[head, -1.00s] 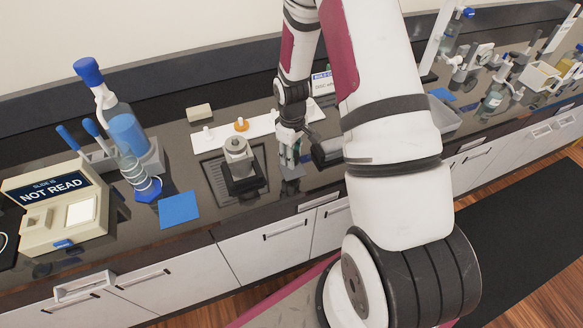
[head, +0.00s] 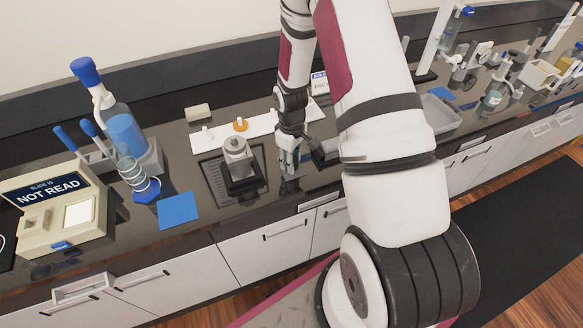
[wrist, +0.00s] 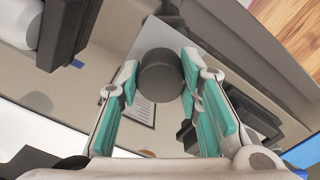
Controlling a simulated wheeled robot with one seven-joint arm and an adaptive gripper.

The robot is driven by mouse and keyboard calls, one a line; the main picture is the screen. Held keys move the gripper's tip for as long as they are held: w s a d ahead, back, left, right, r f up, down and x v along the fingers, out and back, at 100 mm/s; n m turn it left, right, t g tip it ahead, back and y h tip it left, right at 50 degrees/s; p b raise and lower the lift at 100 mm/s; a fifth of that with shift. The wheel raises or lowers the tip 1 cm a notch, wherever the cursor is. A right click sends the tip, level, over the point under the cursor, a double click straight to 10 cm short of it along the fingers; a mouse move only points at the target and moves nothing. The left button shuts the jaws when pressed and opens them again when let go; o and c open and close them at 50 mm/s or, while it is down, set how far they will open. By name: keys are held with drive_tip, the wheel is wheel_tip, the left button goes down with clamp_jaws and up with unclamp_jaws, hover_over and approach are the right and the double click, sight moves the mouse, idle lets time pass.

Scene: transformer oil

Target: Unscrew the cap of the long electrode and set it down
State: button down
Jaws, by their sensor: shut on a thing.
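My gripper (head: 289,162) is low over the bench, just right of a grey metal block. In the wrist view my gripper (wrist: 160,68) has its teal-padded fingers on either side of a dark grey round piece (wrist: 160,77), and is shut on it. The piece looks like a cap seen from its end; whether it is the long electrode's cap, and whether an electrode is attached, I cannot tell. No long electrode is clearly visible.
A grey bin (head: 440,113) stands right.

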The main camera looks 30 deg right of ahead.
drive_tip(key=shift+f, duration=0.55)
drive_tip(key=shift+f, duration=0.2)
drive_tip(key=c, duration=1.1)
unclamp_jaws()
drive_tip(key=shift+o, duration=0.2)
drive_tip(key=o, duration=0.3)
wheel_tip(320, 180, up, 12)
drive_tip(key=shift+s+a+f, duration=0.1)
drive_tip(key=shift+a, duration=0.05)
